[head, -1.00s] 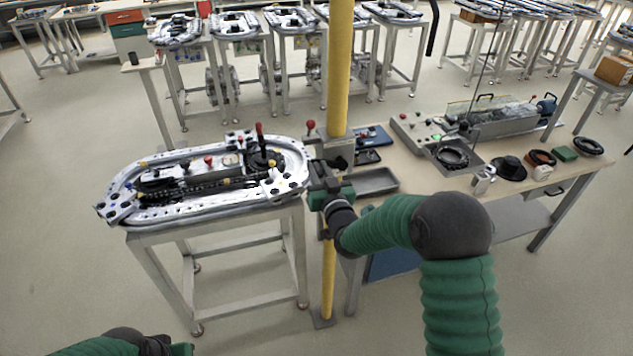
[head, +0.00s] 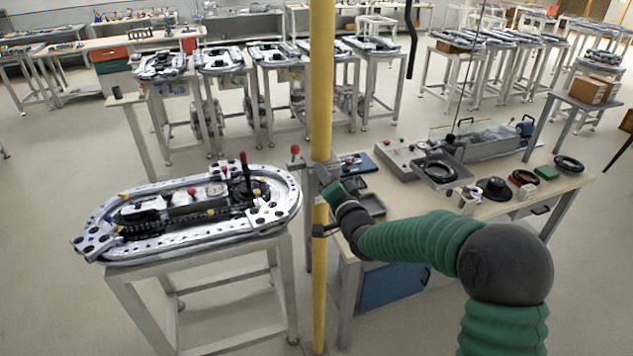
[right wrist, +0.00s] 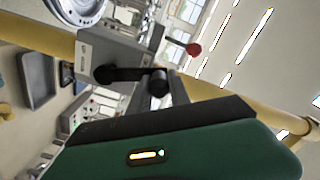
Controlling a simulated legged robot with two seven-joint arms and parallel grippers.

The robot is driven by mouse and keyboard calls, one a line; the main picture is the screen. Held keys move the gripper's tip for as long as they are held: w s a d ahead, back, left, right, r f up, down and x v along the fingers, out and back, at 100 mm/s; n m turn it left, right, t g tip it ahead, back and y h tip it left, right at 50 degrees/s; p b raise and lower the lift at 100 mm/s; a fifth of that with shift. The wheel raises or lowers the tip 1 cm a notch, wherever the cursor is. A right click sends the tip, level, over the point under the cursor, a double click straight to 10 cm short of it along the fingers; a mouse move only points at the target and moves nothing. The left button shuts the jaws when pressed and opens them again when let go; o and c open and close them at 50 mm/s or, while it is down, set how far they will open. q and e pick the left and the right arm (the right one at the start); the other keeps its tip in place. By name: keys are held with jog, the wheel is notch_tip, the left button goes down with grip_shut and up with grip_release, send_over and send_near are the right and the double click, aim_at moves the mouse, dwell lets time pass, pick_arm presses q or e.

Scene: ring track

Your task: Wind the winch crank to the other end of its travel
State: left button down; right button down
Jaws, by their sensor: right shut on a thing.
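The winch is a grey box (right wrist: 112,58) on a yellow post, close up in the right wrist view. A black crank arm (right wrist: 120,74) runs across its face to a dark crank handle (right wrist: 158,82). In the head view the winch (head: 322,170) is small and partly hidden by my right gripper (head: 331,188), which is at the post. That gripper is shut on the crank handle; its fingertips are hard to make out. A red ball on a rod (head: 295,150) sticks out left of the post and also shows in the wrist view (right wrist: 193,49). My left gripper is out of view.
The yellow post (head: 321,90) stands between an oval ring track (head: 200,210) on a stand at left and a workbench (head: 410,205) at right. The bench holds a grey tray, a control box and several small items. More track stands fill the back.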

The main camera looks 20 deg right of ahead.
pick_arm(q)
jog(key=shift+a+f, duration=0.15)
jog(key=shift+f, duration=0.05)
pick_arm(e)
jog(key=shift+d+r, duration=0.3)
jog(key=shift+d, duration=0.35)
jog(key=shift+d, duration=0.3)
jog(key=c, duration=1.4)
grip_release()
jog(key=shift+f, duration=0.1)
jog(key=shift+o, duration=1)
jog(key=shift+d, duration=0.1)
pick_arm(q)
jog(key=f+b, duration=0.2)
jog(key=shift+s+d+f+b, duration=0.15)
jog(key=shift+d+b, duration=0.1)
jog(key=shift+b, duration=0.15)
pick_arm(e)
jog(key=s, duration=1.6)
jog(key=shift+s+d+f, duration=0.2)
jog(key=shift+s+d, duration=0.2)
jog(key=shift+d, duration=0.05)
